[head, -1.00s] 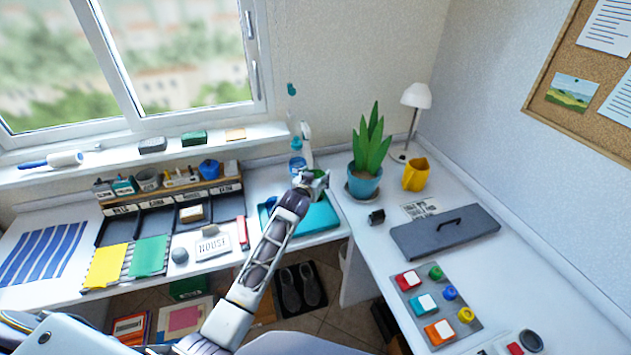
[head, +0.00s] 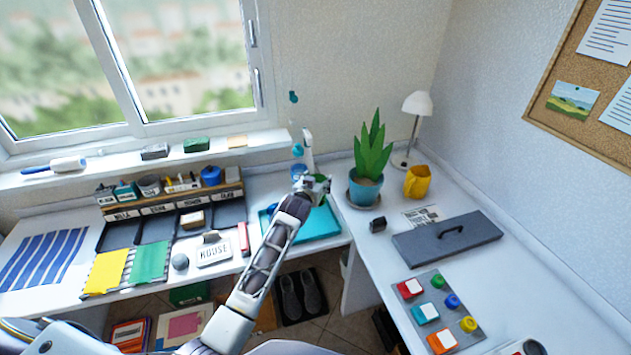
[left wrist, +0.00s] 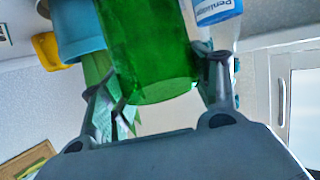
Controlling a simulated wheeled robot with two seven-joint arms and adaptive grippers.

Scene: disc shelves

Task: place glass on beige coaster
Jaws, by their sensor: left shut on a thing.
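My left gripper (head: 316,184) is over the back of the desk, above the teal tray and left of the potted plant. In the left wrist view its two fingers (left wrist: 160,92) are shut on a translucent green glass (left wrist: 150,50), one on each side. In the head view only a small green bit of the glass (head: 321,178) shows at the fingertips. I cannot make out a coaster for certain; a small flat beige piece (head: 237,141) lies on the window sill. My right gripper is not in view.
A teal tray (head: 318,226) lies below the gripper. A clear bottle with a blue label (left wrist: 218,14) stands close beside the glass. A potted plant (head: 366,190), yellow mug (head: 417,182) and lamp (head: 417,102) stand to the right. A grey lidded case (head: 445,240) lies farther right.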

